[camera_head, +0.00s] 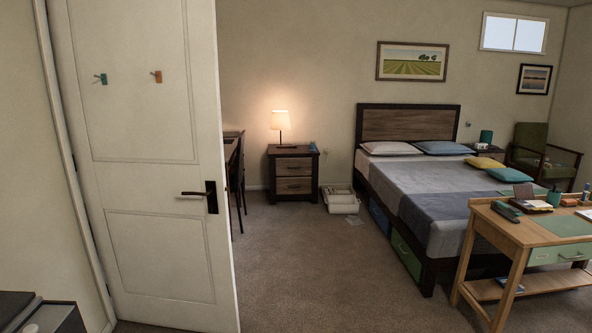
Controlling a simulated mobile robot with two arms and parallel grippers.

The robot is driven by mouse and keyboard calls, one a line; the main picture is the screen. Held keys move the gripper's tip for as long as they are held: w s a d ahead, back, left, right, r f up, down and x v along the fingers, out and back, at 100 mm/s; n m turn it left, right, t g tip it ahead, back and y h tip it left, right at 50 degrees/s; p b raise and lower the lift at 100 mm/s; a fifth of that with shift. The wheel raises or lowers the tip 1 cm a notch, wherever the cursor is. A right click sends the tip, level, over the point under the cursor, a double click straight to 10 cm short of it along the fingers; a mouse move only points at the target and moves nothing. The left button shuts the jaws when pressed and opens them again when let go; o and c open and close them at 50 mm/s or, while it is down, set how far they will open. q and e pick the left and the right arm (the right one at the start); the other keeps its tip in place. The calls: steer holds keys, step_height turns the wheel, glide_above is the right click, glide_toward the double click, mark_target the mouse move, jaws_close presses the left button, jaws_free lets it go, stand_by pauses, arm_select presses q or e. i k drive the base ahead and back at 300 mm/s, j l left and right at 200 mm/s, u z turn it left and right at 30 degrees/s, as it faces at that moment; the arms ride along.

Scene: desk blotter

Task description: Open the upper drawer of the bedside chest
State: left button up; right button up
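The bedside chest (293,197) stands against the far wall, left of the bed. It is dark brown with two wooden drawer fronts. Its upper drawer (293,169) looks shut, and so does the lower drawer (293,186). A lit lamp (282,122) stands on its top, with a small blue item (313,146) at the right edge. Neither of my grippers is in view. The chest is across the room, well away from me.
A white door (150,240) stands close on the left. The bed (420,185) and a desk (535,227) with a green blotter (567,226) are on the right. A pale bundle (341,202) lies on the floor beside the chest. Open carpet (310,265) lies before the chest.

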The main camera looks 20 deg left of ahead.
mark_target(284, 166)
steer(key=i+j+u, duration=0.1)
steer(key=i+u, duration=0.15)
steer(key=i, duration=3.05)
steer(key=i+u, duration=0.15)
steer(key=i, duration=0.45)
steer(key=i+u, duration=0.15)
steer(key=i, duration=0.4)
steer(key=i+u, duration=0.15)
steer(key=i, duration=0.45)
steer(key=i+l+u, duration=0.2)
steer(key=i, duration=0.4)
